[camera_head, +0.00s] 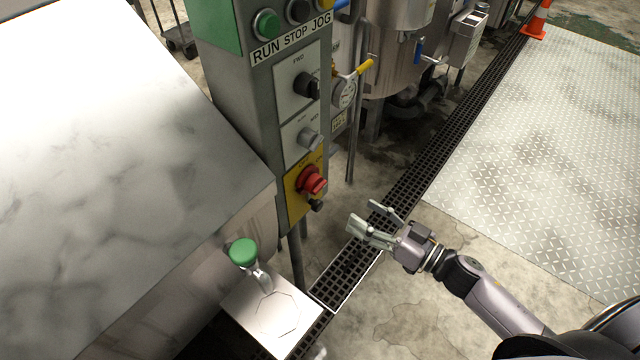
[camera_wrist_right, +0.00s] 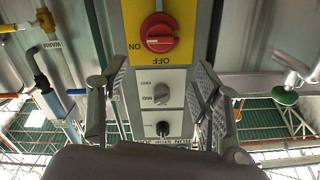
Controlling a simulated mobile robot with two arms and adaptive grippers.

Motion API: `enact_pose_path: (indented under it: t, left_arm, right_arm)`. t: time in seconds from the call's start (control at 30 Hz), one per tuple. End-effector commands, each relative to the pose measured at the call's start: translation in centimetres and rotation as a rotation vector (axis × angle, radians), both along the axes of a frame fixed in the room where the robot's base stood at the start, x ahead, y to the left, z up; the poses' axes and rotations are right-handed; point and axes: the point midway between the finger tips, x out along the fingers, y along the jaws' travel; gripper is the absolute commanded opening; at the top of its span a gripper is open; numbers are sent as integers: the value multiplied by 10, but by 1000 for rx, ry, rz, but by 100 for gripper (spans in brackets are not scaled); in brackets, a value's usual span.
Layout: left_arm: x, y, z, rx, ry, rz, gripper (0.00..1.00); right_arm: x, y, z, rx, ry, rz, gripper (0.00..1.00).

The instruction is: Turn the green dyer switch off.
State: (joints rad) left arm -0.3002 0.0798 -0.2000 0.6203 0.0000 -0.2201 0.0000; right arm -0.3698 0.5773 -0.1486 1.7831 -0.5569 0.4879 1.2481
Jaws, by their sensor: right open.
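The dyer's control post (camera_head: 235,80) is grey with a green upper part. Low on it is a red rotary switch (camera_head: 312,181) on a yellow plate (camera_head: 293,205). In the right wrist view, which is upside down, the red switch (camera_wrist_right: 158,33) shows at the top centre, with ON to its left and OFF below. Its grip bar looks about level there, in line with ON. My right gripper (camera_head: 365,214) is open and empty, right of and below the switch, apart from it. Its fingers (camera_wrist_right: 153,78) frame the post in the wrist view. My left gripper is not in view.
A large pale metal housing (camera_head: 120,150) stands left of the post. A green-topped valve (camera_head: 243,252) is below it. A gauge (camera_head: 345,92) with a yellow handle is behind the post. A floor grate (camera_head: 405,180) runs past my gripper.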

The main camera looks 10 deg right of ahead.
Motion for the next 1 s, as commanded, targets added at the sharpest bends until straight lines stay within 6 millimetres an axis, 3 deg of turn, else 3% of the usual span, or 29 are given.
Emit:
enact_pose_path:
  t: [0.3, 0.53, 0.7, 1.0]
  left_arm:
    - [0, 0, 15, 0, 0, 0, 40]
    - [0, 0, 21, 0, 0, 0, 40]
    - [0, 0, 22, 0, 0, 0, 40]
    - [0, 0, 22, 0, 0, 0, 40]
  right_arm:
    - [57, 44, 4, 2, -3, -2, 59]
    - [89, 69, 2, 1, -1, -1, 59]
    - [101, 79, 0, 0, 0, -2, 59]
    - [105, 82, 0, 0, 0, -1, 59]
